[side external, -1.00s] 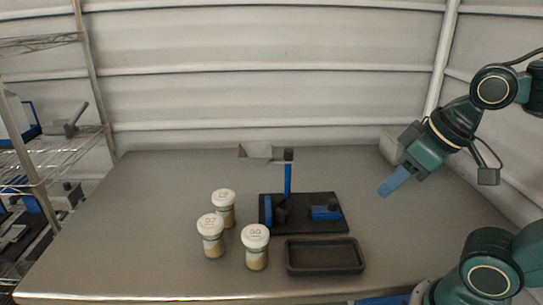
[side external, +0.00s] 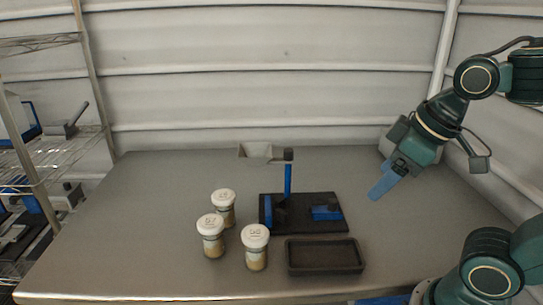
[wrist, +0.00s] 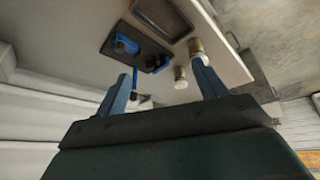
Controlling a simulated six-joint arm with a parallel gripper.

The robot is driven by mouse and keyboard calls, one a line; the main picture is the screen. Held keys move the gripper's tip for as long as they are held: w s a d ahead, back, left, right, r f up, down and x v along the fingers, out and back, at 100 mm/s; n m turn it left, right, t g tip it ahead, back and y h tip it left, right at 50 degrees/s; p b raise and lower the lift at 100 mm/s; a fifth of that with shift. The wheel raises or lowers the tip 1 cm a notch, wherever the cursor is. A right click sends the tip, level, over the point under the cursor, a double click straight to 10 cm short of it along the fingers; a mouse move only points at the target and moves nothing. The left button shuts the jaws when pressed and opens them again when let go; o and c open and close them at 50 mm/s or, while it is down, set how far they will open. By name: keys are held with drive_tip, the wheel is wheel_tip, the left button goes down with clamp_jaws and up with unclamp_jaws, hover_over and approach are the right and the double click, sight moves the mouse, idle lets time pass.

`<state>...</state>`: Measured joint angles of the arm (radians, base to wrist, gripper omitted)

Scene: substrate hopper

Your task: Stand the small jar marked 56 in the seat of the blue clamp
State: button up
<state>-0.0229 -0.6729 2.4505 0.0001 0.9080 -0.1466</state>
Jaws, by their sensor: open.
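Three small jars with white lids and tan contents stand upright left of centre. The front right jar (side external: 255,247) has a lid mark that looks like 56, though it is blurred. The left jar (side external: 211,236) seems to read 57. The back jar's (side external: 223,208) mark is unclear. Blue clamp parts (side external: 326,212) sit on a black base plate (side external: 303,228); no jar shows among them. I cannot make out the seat. My gripper (side external: 377,194) is open and empty, above the table right of the plate. In the wrist view its fingers (wrist: 162,70) are spread apart.
A dark empty tray (side external: 325,269) lies in front of the base plate. A blue post (side external: 288,178) rises behind the clamp, with a grey hopper (side external: 256,152) at its top left. A wire shelf (side external: 60,150) stands at the far left.

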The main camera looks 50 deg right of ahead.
drive_tip(key=w+a+n+g, duration=0.1)
drive_tip(key=w+a+n, duration=0.1)
drive_tip(key=w+n, duration=0.4)
drive_tip(key=n+g, duration=0.4)
drive_tip(key=n, duration=1.4)
hover_over(255, 233)
drive_tip(key=f, duration=0.8)
drive_tip(key=shift+s+d+f, duration=0.15)
drive_tip(key=shift+s+d, duration=0.05)
drive_tip(key=shift+d, duration=0.05)
drive_tip(key=shift+w+a+f, duration=0.2)
drive_tip(key=shift+a+f, duration=0.05)
drive_tip(key=shift+f, duration=0.05)
drive_tip(key=shift+f, duration=0.15)
drive_tip(key=shift+f, duration=4.35)
drive_tip(key=shift+c, duration=0.2)
